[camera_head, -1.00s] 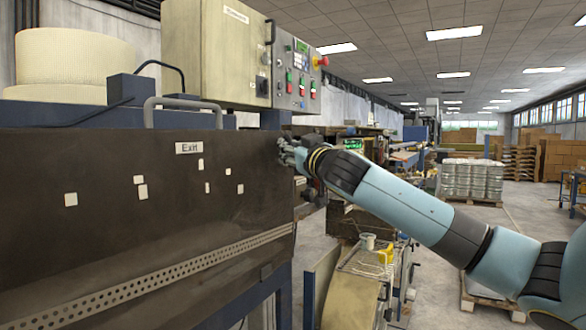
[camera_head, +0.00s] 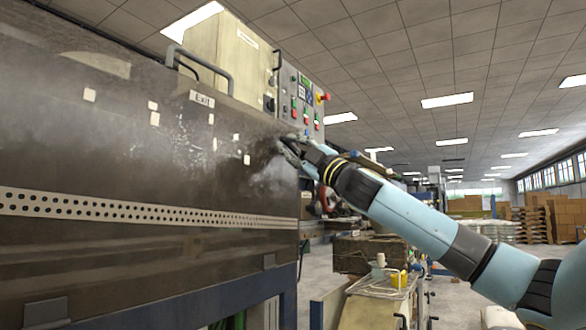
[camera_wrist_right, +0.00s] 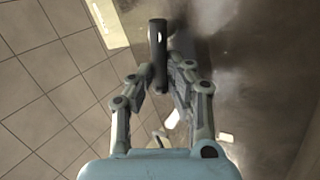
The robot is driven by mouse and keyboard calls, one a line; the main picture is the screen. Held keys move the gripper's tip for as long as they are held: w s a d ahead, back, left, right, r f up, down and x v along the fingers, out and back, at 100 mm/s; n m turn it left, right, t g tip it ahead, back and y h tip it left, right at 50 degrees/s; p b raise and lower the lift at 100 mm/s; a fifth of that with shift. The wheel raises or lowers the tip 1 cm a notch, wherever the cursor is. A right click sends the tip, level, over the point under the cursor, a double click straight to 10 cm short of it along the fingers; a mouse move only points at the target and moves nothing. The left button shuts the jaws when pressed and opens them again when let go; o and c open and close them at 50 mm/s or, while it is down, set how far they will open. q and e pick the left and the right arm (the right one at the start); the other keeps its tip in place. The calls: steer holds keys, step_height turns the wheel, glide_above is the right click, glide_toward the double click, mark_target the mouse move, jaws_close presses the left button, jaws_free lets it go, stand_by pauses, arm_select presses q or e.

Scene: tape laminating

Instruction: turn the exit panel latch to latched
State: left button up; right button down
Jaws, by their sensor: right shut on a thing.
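The exit panel (camera_head: 70,150) is a large dark brown sheet with a white "Exit" label (camera_head: 202,98), filling the left of the head view. It also fills the right of the wrist view (camera_wrist_right: 275,80). The latch (camera_wrist_right: 158,45) is a dark bar with a small slot, upright in the wrist view. My right gripper (camera_head: 285,147) is at the panel's right edge and hides the latch there. In the wrist view my right gripper (camera_wrist_right: 164,82) has its fingertips on both sides of the latch's lower end, shut on it. My left gripper is out of view.
A control box with buttons (camera_head: 299,90) and a red knob stands behind the panel. A grey bar handle (camera_head: 205,60) sits on the panel's top edge. A cart (camera_head: 375,305) with a yellow item stands below my right arm. Pale haze spreads over the panel.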

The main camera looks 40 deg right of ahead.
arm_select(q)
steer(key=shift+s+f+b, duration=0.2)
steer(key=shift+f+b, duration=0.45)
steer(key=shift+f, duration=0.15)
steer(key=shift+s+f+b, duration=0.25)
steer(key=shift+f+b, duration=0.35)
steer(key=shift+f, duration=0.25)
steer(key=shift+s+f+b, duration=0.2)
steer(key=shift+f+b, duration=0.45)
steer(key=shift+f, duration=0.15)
arm_select(e)
steer(key=shift+f+n+g+y, duration=0.1)
steer(key=shift+f+n+y, duration=0.15)
steer(key=shift+n+y, duration=0.75)
steer(key=shift+f+n+g+y, duration=0.1)
steer(key=shift+f+n+y, duration=0.2)
steer(key=shift+n+y, duration=0.65)
steer(key=shift+f+n+g+y, duration=0.1)
steer(key=shift+f+n+y, duration=0.3)
steer(key=shift+n, duration=1.05)
steer(key=shift+r+y, duration=0.15)
steer(key=shift+y, duration=0.2)
steer(key=c, duration=1.3)
jaws_free()
steer(key=shift+r, duration=5.05)
